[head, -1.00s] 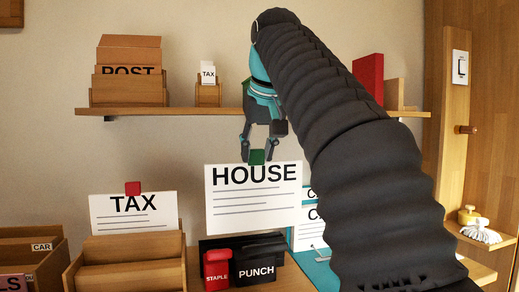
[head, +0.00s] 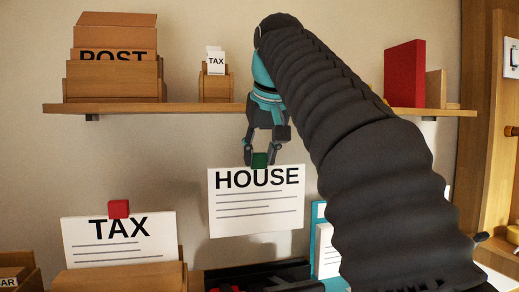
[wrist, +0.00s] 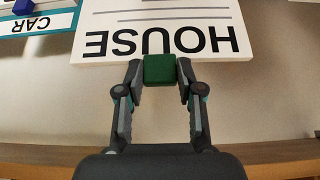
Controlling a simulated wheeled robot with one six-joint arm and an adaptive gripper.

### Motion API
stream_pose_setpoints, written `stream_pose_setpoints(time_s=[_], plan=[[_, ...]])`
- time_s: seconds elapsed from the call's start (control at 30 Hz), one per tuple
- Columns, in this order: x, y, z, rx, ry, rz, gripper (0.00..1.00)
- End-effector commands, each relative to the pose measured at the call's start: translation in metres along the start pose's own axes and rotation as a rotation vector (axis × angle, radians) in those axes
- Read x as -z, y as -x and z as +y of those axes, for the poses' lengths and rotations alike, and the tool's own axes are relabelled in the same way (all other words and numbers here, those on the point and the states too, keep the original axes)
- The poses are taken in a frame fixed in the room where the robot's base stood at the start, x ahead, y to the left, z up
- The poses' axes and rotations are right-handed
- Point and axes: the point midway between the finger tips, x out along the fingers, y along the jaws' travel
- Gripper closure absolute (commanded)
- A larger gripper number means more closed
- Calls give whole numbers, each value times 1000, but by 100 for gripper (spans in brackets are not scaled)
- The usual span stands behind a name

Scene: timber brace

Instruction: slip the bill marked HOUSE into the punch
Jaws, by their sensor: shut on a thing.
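The bill marked HOUSE (head: 256,205) is a white sheet with black lettering and grey lines, held upright. It also shows in the wrist view (wrist: 160,30), upside down. A green tab (head: 260,160) sits at its top edge. My gripper (head: 259,158) is shut on this green tab, and the sheet hangs below it. The punch (head: 258,275) is a dark thing low in the head view, below the bill, cut off by the picture's bottom edge. A gap shows between the bill's lower edge and the punch.
A TAX bill (head: 120,240) with a red tab stands in a wooden holder (head: 120,278) at left. A shelf (head: 200,107) above carries a POST box (head: 112,80) and a small TAX holder (head: 215,85). A teal board (head: 318,225) stands right of the bill.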

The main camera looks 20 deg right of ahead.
Motion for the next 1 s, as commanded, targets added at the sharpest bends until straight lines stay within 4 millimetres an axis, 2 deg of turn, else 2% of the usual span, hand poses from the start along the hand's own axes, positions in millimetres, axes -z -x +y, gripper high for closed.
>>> stream_pose_setpoints(time_s=[0.47, 0.5, 0.6, 1.0], plan=[[-21, -34, -1, 1, 2, -4, 100], [-26, -43, -1, 1, 2, -4, 100], [-31, -50, -1, 1, 2, -3, 100], [-31, -51, -2, 2, 3, -1, 100]])
